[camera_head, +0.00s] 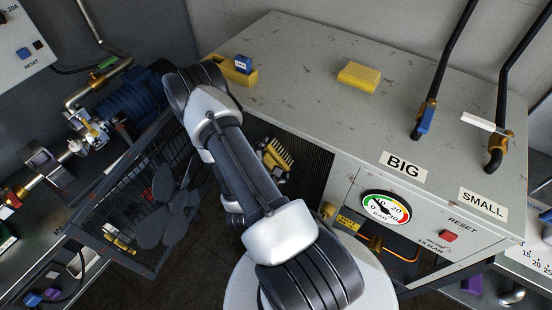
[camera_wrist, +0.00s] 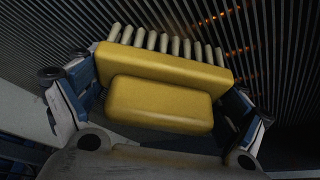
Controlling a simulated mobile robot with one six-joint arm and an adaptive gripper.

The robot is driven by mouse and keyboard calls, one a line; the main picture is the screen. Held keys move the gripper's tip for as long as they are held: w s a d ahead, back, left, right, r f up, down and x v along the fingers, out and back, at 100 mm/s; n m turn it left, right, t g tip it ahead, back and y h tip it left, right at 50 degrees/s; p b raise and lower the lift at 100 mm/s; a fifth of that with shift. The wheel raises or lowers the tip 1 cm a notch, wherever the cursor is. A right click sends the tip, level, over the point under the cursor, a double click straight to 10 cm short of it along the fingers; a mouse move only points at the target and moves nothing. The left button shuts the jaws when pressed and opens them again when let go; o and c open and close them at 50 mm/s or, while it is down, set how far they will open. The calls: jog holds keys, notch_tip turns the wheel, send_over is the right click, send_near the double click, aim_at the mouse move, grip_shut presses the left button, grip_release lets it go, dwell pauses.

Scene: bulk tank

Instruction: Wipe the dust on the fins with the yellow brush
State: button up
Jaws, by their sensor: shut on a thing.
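The yellow brush (camera_wrist: 164,72) is held between the two fingers of my gripper (camera_wrist: 160,105) in the wrist view. Its pale bristles point away from me toward the dark fins (camera_wrist: 275,50). Whether the bristles touch the fins I cannot tell. In the head view the brush (camera_head: 277,157) shows beside my arm, in front of the dark fins (camera_head: 312,170) on the cabinet's front left. My arm hides part of the fins. Small orange-brown specks of dust (camera_wrist: 225,48) show between the fins to the right of the bristles.
The grey cabinet (camera_head: 310,65) carries a yellow block (camera_head: 359,76), a yellow holder (camera_head: 236,74) and black pipes with valves. A gauge (camera_head: 386,208) and a red reset button (camera_head: 449,236) are on its front. A wire cage with a fan (camera_head: 165,205) stands left of my arm.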

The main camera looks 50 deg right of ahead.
jog(key=w+b, duration=0.1)
jog(key=w, duration=1.2)
jog(key=shift+a+b, duration=0.3)
jog(key=shift+a, duration=0.15)
dwell(0.4)
jog(key=shift+s+a, duration=0.15)
jog(key=shift+a, duration=1.35)
jog(key=shift+s+a, duration=0.1)
jog(key=shift+a, duration=1.4)
jog(key=a, duration=0.3)
jog(key=shift+s, duration=0.15)
